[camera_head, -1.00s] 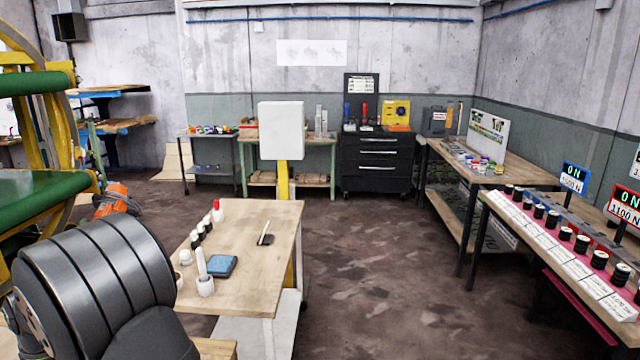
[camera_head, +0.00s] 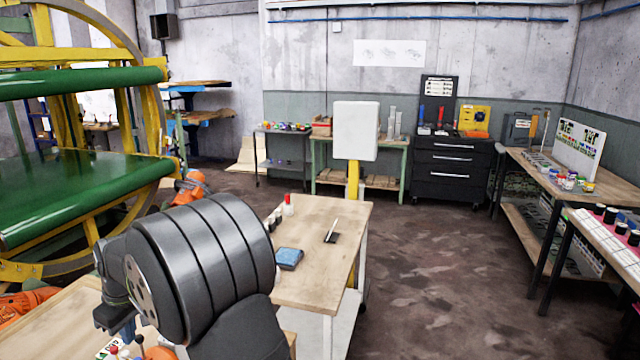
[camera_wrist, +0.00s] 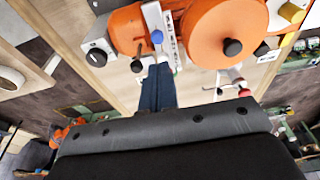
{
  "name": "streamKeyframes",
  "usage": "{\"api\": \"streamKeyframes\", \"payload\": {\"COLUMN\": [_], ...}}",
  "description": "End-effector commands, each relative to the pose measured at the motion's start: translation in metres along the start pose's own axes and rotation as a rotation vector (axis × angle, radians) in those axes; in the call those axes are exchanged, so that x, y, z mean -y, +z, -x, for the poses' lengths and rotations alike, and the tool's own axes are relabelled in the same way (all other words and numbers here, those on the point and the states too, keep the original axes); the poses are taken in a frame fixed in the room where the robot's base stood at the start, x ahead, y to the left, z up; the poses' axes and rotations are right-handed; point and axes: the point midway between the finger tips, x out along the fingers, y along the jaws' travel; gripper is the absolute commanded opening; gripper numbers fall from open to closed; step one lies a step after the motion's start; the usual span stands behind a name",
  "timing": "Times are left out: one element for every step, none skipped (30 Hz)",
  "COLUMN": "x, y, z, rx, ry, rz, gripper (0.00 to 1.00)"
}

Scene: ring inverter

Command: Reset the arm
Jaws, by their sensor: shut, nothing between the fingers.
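My gripper shows in the wrist view as a narrow dark blue pair of fingers (camera_wrist: 157,88), pressed together with nothing held. It points at a pale wooden top, close to an orange machine with a round orange wheel (camera_wrist: 222,32). I cannot tell whether the fingertips touch anything. In the head view my arm's large grey ribbed joint fills the lower left. The gripper (camera_head: 127,330) is partly visible beyond it, low over a wooden bench (camera_head: 60,330), with its tips hard to make out.
A wooden table (camera_head: 335,225) with a blue pad (camera_head: 289,258) stands just right of my arm. A large yellow and green wheel machine (camera_head: 90,190) stands at the left. A black drawer cabinet (camera_head: 452,170) is at the back. Open floor (camera_head: 430,270) lies right of the table.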

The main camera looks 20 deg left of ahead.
Motion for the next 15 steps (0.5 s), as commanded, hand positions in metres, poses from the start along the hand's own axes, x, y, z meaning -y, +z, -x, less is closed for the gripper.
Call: {"api": "streamKeyframes", "payload": {"x": [0.000, 0.000, 0.000, 0.000, 0.000, -0.001, -0.001, -0.001, -0.002, -0.002, -0.003, -0.003, -0.003, -0.004, -0.004], "y": [-0.003, -0.004, -0.006, -0.007, -0.008, -0.005, -0.003, -0.002, -0.001, 0.000, 0.001, 0.003, 0.004, 0.005, 0.006], "z": [0.011, 0.017, 0.025, 0.031, 0.037, 0.038, 0.041, 0.044, 0.047, 0.050, 0.053, 0.056, 0.059, 0.062, 0.065], "rx": [-0.004, -0.003, -0.004, -0.003, -0.004, -0.007, -0.010, -0.014, -0.019, -0.022, -0.025, -0.030, -0.033, -0.036, -0.040], "ry": [0.002, 0.002, 0.002, 0.002, 0.002, 0.000, -0.001, -0.002, -0.003, -0.004, -0.004, -0.006, -0.006, -0.007, -0.009], "rz": [0.000, 0.001, 0.001, 0.001, 0.000, -0.045, -0.074, -0.101, -0.138, -0.165, -0.192, -0.228, -0.256, -0.282, -0.318], "gripper": [0.00, 0.00, 0.00, 0.00, 0.00, 0.00, 0.00, 0.00, 0.00, 0.00, 0.00, 0.00, 0.00, 0.00, 0.00]}}
